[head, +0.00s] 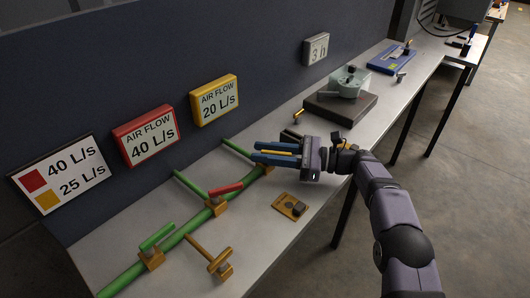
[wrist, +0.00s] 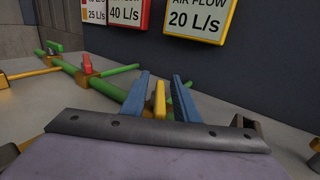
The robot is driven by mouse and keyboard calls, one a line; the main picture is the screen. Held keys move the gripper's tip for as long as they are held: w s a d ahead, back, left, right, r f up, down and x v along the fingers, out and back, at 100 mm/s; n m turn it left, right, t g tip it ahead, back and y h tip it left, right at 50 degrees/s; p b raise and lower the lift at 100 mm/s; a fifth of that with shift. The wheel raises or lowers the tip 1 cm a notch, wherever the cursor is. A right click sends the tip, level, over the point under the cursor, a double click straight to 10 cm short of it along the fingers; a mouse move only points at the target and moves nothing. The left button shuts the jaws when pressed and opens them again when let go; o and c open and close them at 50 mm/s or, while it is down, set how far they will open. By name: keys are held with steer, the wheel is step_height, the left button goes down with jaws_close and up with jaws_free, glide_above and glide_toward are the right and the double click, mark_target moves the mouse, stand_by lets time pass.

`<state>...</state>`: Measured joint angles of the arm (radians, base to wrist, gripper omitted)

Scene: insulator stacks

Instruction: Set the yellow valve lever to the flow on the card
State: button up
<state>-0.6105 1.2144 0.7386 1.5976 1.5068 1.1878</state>
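The yellow valve lever (wrist: 160,101) stands between the two blue fingers of my gripper (wrist: 162,78) in the wrist view. The fingers are apart, with a clear gap on its right side; contact on the left I cannot tell. In the head view my gripper (head: 256,152) reaches left over the green pipe's far end and mostly hides the lever. The card (head: 60,174) reads 40 L/s beside a red square and 25 L/s beside a yellow square. The yellow display (head: 214,101) reads 20 L/s. The red display (head: 146,134) reads 40 L/s.
The green pipe (head: 183,232) also carries a red lever (head: 227,188) and a green lever (head: 157,237). A loose yellow fitting (head: 213,258) and a small yellow plate (head: 290,206) lie in front.

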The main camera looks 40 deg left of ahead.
stand_by(0.3)
steer(key=shift+b+v, duration=0.5)
steer(key=shift+v, duration=3.2)
steer(key=shift+c, duration=0.7)
